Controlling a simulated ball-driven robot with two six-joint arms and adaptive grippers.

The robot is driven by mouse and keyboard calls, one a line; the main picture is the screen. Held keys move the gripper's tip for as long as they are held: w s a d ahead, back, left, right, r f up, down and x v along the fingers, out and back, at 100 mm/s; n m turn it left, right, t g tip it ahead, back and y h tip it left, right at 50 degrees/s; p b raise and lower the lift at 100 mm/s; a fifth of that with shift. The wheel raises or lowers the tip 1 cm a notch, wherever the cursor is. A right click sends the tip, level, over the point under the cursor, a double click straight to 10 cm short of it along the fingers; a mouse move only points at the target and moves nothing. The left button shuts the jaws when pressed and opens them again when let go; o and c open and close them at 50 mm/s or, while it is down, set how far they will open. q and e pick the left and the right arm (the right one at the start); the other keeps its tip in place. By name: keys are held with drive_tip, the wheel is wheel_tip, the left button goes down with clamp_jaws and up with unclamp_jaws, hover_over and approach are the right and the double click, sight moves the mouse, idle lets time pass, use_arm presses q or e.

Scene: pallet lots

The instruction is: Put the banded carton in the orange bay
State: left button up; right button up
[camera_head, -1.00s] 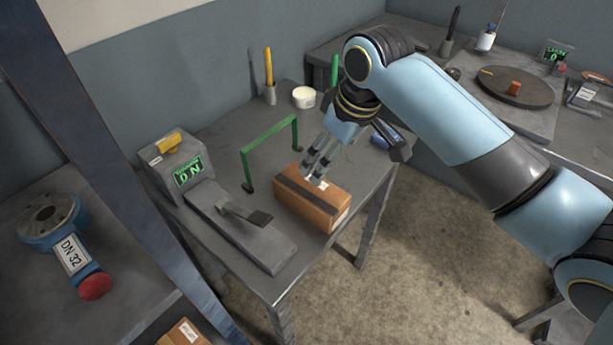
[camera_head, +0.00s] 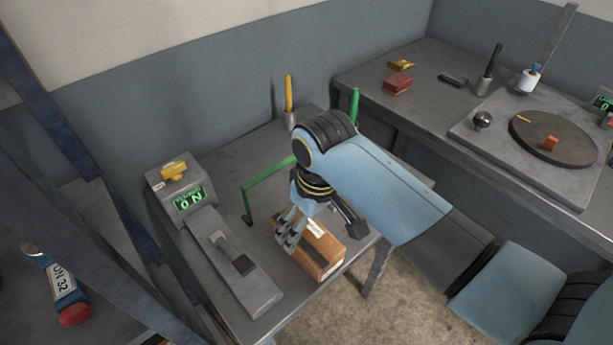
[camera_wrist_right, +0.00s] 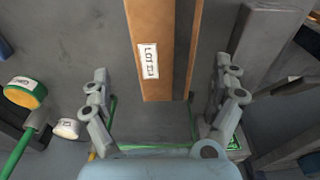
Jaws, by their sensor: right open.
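The banded carton (camera_head: 328,262), brown with a dark band and a white label, lies on the grey table beside the scale platform. My left gripper is not in view. No orange bay shows.
A scale (camera_head: 238,272) with a green display stands left of the carton. A green frame (camera_head: 262,178) and a yellow marker (camera_head: 288,92) in a holder stand behind. A second bench (camera_head: 425,108) with a turntable (camera_head: 555,138) is at the right.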

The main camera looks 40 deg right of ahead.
sight(306, 233)
drive_tip(key=shift+f, duration=0.35)
drive_tip(key=f, duration=0.4)
drive_tip(key=shift+w+a+f, duration=0.2)
drive_tip(key=shift+a+f, duration=0.05)
drive_tip(key=shift+f, duration=0.15)
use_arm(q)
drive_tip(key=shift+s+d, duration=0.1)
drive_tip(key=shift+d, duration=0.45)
use_arm(e)
drive_tip(key=shift+c, duration=1)
drive_tip(key=c, duration=1.1)
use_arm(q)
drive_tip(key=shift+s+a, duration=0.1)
use_arm(e)
drive_tip(key=shift+c, duration=0.8)
drive_tip(key=shift+r, duration=0.15)
